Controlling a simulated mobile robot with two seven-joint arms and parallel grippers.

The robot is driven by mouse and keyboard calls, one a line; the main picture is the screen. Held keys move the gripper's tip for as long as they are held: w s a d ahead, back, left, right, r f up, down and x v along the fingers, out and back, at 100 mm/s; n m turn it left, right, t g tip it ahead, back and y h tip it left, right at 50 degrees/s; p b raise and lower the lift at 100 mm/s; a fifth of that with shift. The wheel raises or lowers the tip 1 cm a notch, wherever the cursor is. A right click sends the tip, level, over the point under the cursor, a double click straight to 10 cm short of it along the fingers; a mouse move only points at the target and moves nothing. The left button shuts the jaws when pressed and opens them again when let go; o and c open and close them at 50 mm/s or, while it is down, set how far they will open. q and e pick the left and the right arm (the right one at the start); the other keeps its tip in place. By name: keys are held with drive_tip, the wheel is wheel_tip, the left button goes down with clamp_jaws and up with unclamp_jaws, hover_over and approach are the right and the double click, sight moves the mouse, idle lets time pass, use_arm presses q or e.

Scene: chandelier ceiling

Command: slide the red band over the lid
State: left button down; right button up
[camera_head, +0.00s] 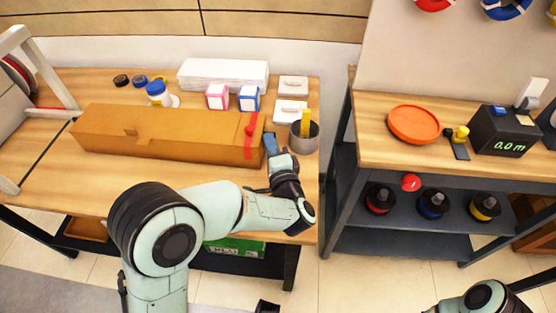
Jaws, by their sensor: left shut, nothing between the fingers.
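A long brown box (165,133) lies across the left table, its flat lid on top. A red band (248,147) crosses the box near its right end, showing on the top and down the front face. My left gripper (270,142) is shut and empty. It is at the right end of the box, just right of the band; I cannot tell whether it touches the box. My right gripper is out of view.
Behind the box stand a white stack (222,73), a blue-capped bottle (157,94) and pink and blue cartons. A grey cup (303,137) stands close right of my left gripper. The right table holds an orange dish (413,124) and a black meter (503,133).

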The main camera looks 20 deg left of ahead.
sight(231, 144)
use_arm(q)
drive_tip(key=shift+w+a+b, duration=0.15)
drive_tip(key=shift+a+b, duration=0.15)
drive_tip(key=shift+a, duration=1.35)
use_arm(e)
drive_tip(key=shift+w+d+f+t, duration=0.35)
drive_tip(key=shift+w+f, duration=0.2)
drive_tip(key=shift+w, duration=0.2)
use_arm(q)
drive_tip(key=a+p, duration=0.2)
drive_tip(key=s+a+p, duration=0.1)
drive_tip(key=a, duration=0.1)
drive_tip(key=shift+r, duration=0.25)
drive_tip(key=a, duration=0.2)
drive_tip(key=s+a+p, duration=0.1)
drive_tip(key=shift+a+f, duration=0.15)
drive_tip(key=shift+f, duration=0.1)
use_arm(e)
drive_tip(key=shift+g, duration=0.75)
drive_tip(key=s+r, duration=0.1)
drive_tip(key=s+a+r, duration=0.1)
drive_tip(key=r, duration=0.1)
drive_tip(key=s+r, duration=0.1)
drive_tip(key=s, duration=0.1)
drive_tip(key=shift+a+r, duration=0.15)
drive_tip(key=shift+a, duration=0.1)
use_arm(q)
drive_tip(key=shift+w, duration=0.1)
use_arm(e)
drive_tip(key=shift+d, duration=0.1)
